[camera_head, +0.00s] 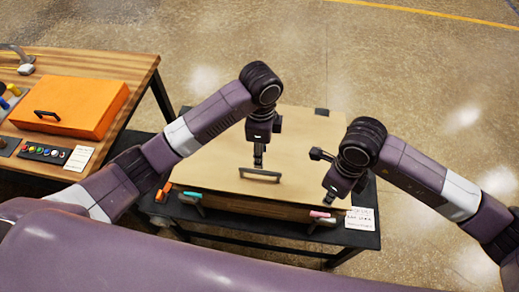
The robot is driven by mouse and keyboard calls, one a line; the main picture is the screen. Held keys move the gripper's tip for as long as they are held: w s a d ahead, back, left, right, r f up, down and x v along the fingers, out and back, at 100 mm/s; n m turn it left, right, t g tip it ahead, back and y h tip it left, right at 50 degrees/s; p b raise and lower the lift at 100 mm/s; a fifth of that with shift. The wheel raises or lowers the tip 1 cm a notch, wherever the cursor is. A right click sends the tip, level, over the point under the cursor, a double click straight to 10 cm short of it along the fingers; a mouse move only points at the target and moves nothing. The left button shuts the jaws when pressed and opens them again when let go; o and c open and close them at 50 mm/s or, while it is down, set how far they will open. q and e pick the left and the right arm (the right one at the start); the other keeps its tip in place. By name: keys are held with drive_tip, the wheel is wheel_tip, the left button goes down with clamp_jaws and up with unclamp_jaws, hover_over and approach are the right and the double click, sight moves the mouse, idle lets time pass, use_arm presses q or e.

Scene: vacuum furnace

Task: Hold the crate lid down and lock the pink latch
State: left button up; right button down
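The crate has a broad tan lid (225,145) with a dark bar handle (260,175) near its front edge; the lid looks flat on the crate. The pink latch (321,214) is on the crate's front, toward the right corner. A teal latch (191,194) is on the front left. My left gripper (258,163) points down over the lid just behind the handle; I cannot tell if it touches. My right gripper (330,198) points down near the right front corner, just above the pink latch. Neither gripper's finger gap shows clearly. No held thing shows.
The crate stands on a dark table (365,238). A white note (360,218) lies right of the pink latch, and an orange piece (162,192) is at the left. A wooden bench (128,75) with an orange case (80,100) stands left. Floor is open behind.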

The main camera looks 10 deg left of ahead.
sight(260, 171)
use_arm(q)
wheel_tip(260, 171, down, 11)
drive_tip(key=shift+f, duration=0.1)
idle(0.3)
clamp_jaws()
idle(0.5)
